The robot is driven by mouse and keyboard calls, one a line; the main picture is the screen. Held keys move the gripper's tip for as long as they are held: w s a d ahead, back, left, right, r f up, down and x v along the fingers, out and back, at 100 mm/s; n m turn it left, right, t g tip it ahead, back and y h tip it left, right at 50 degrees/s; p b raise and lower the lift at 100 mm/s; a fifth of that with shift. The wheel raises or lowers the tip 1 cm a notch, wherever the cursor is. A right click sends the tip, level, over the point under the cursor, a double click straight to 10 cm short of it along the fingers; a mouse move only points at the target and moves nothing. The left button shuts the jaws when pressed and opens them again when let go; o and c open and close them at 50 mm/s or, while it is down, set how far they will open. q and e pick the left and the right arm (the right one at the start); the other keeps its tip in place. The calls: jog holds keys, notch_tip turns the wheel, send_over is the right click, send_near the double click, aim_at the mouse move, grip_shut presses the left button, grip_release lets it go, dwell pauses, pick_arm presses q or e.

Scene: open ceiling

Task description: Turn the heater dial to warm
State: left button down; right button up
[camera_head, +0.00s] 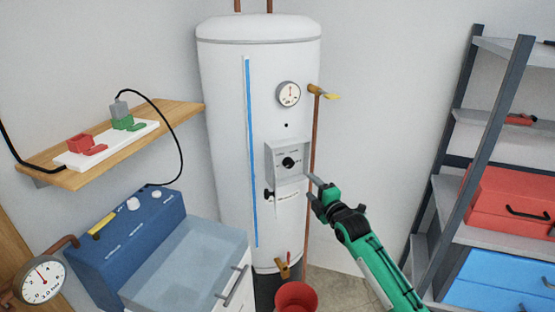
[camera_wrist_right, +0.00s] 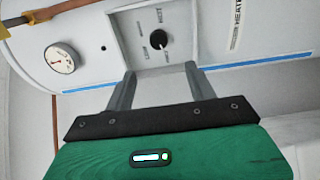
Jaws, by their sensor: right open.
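The heater dial is a small black knob (camera_head: 288,162) on a grey square panel (camera_head: 275,151) at the front of the tall white water heater (camera_head: 225,110). The knob also shows in the right wrist view (camera_wrist_right: 158,39), above the gap between my fingers, with small labels around it. The labels and the pointer's exact setting are too small to read. My right gripper (camera_head: 312,184) is open and empty, just to the lower right of the panel; it also shows in the right wrist view (camera_wrist_right: 160,78). It appears apart from the knob. My left gripper is not in view.
A round gauge (camera_head: 288,94) sits above the panel, and a yellow-handled valve (camera_head: 325,93) and copper pipe are at its right. A red bucket (camera_head: 296,297) stands below. Shelves (camera_head: 486,120) stand at the right.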

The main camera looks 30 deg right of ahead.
aim_at(290, 165)
jog(key=w+p, duration=0.1)
jog(key=w, duration=0.8)
jog(key=w+d+p, duration=0.1)
jog(key=w, duration=0.3)
jog(key=shift+w+r+p, duration=0.15)
jog(key=shift+w+p, duration=0.15)
jog(key=shift+w, duration=0.1)
jog(key=c, duration=1)
